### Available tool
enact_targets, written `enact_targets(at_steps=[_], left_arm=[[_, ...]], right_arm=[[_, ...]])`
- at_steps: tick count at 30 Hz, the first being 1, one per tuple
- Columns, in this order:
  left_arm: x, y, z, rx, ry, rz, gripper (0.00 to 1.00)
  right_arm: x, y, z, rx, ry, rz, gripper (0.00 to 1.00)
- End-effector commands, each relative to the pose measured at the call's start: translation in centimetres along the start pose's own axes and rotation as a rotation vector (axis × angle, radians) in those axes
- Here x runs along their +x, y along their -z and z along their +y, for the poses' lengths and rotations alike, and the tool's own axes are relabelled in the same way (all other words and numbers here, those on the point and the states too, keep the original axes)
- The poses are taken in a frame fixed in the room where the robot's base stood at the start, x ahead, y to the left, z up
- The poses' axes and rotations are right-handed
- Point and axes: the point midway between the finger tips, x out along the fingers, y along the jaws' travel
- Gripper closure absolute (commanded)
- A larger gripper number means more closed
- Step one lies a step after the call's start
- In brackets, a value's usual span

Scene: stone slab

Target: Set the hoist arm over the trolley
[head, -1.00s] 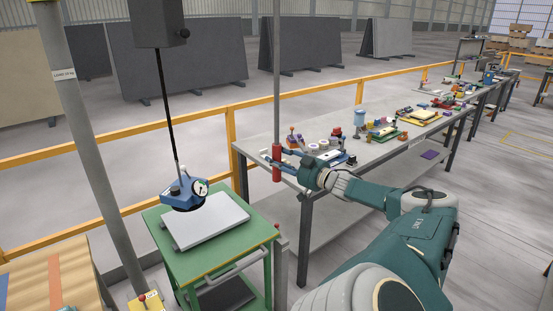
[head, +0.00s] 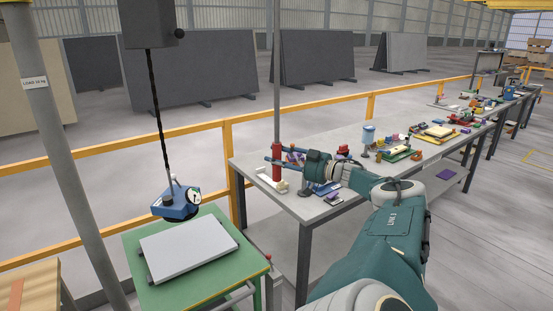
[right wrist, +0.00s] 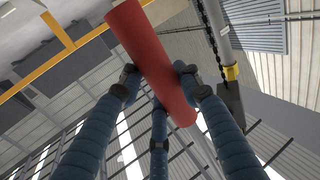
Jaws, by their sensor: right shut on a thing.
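My right gripper (head: 274,162) is shut on the red handle (head: 277,150) of a thin upright rod, in front of the bench's left end. In the right wrist view my blue fingers close around the red handle (right wrist: 150,60). The dark hoist block (head: 150,25) shows at the top left; the part of the hoist arm above it is out of frame. A blue lifter with a gauge (head: 176,206) hangs from it on a dark line, slightly tilted. The green trolley (head: 215,287) stands below, bearing a grey slab (head: 188,249). The lifter hangs by the trolley's back edge. My left gripper is not in view.
A grey post (head: 60,150) with a load label stands at the left. The long bench (head: 310,208) at the right carries many small items. A yellow rail (head: 130,145) runs behind. Dark slabs (head: 190,70) lean beyond it. A wooden surface (head: 30,288) is at the lower left.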

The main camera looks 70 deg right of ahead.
Motion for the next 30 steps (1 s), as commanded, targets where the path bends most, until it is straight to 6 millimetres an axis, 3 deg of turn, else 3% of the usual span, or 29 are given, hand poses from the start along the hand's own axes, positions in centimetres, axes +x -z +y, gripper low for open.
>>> enact_targets(at_steps=[3,7,8,11,30], left_arm=[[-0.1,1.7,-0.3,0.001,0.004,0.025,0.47],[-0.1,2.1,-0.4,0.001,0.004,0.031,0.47],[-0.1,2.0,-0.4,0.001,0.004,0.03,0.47],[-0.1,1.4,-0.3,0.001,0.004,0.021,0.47],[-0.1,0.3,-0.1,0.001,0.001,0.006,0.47]], right_arm=[[0.1,0.9,0.7,-0.002,-0.022,0.015,1.0],[0.2,1.1,0.8,-0.002,-0.023,0.02,1.0],[0.2,1.2,0.8,-0.002,-0.023,0.02,0.63],[0.2,1.1,0.7,-0.001,-0.022,0.02,0.46],[-0.2,0.5,0.4,0.0,-0.014,0.01,0.46]])
